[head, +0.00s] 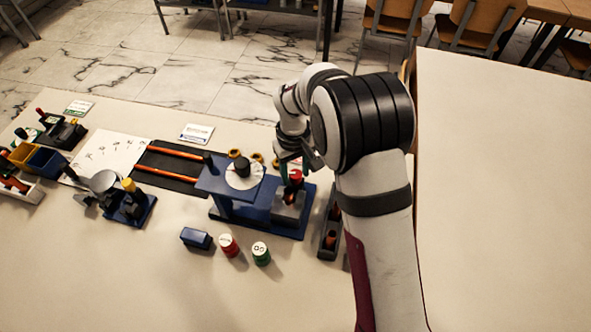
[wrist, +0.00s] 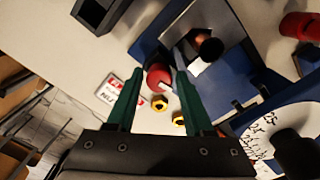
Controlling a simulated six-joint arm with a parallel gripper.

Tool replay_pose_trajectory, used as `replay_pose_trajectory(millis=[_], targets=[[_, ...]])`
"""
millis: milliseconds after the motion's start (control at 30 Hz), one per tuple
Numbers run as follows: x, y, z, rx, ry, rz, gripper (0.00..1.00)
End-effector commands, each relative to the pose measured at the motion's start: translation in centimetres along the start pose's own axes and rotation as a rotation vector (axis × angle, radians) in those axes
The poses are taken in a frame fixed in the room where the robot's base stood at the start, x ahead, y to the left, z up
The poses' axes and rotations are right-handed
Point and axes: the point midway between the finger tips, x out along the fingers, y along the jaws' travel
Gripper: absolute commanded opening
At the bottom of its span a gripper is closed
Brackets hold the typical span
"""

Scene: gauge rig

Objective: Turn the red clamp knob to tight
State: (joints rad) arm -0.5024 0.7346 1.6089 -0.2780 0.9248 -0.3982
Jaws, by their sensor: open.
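The red clamp knob (head: 296,175) stands above a grey block on the right part of the blue gauge rig (head: 222,205). In the wrist view the knob (wrist: 158,76) lies between the tips of my two green fingers, with a white mark at its lower right. My gripper (wrist: 161,72) is open, its fingers apart on either side of the knob. I cannot tell whether a finger touches it. In the head view my gripper (head: 294,165) is at the knob, partly hidden by my arm. The white dial (head: 235,180) with a black knob is left of it.
A red can (head: 228,246), a green can (head: 261,255) and a blue block (head: 196,238) stand in front of the rig. A dark tray (head: 328,243) is close on its right. Yellow nuts (wrist: 160,103) lie behind. The table's front is clear.

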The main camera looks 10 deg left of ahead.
Motion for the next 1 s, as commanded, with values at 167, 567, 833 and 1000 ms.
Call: replay_pose_trajectory(millis=[167, 567, 833, 1000], targets=[[0.03, 0.00, 0.01, 0.000, 0.000, 0.000, 0.52], [-0.01, -0.02, 0.00, 0.000, 0.000, 0.000, 0.00], [-0.03, -0.02, -0.03, 0.205, -0.005, 0.000, 0.00], [-0.04, -0.01, -0.03, 0.226, -0.006, 0.000, 0.00]])
